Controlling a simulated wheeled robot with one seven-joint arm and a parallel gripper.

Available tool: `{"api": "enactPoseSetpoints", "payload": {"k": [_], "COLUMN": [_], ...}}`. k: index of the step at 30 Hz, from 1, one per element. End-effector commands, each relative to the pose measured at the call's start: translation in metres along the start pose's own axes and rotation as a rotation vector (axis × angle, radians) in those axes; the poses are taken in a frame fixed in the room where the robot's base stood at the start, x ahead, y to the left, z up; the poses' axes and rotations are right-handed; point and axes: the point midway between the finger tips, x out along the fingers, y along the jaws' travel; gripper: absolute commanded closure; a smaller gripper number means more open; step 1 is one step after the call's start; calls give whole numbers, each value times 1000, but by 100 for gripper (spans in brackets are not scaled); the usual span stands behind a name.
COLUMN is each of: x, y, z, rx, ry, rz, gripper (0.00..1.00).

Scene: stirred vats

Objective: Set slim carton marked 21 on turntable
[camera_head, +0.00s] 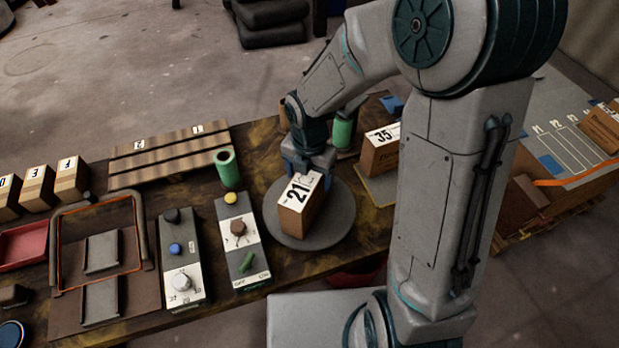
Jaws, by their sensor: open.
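The slim carton marked 21 (298,208) is a brown box with a white top label. It stands upright on the round grey turntable (338,228), near its middle. My gripper (308,170) is just behind the carton's far top end, with its fingers partly hidden by the carton and the arm. The gripper is open. Whether a finger touches the carton cannot be told.
A carton marked 35 (379,153) stands right of the turntable, near my arm. A green cylinder (227,168) and two control panels (243,240) stand to the left. Cartons D, E and F (70,180) line the far left. A ridged board (165,155) lies behind.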

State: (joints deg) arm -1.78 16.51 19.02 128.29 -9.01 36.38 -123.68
Motion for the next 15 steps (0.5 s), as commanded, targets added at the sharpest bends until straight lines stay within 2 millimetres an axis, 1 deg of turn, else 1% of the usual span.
{"api": "enactPoseSetpoints", "payload": {"k": [1, 6, 9, 12, 15], "x": [-13, -51, -71, -86, -97], "y": [0, 1, 0, 0, 0], "z": [1, 1, 1, 0, 0], "rx": [2, 1, 1, 1, 1], "ry": [-5, -5, -5, -3, -2], "rz": [4, 5, 3, 2, 1], "gripper": [24, 24, 24, 24, 24]}}
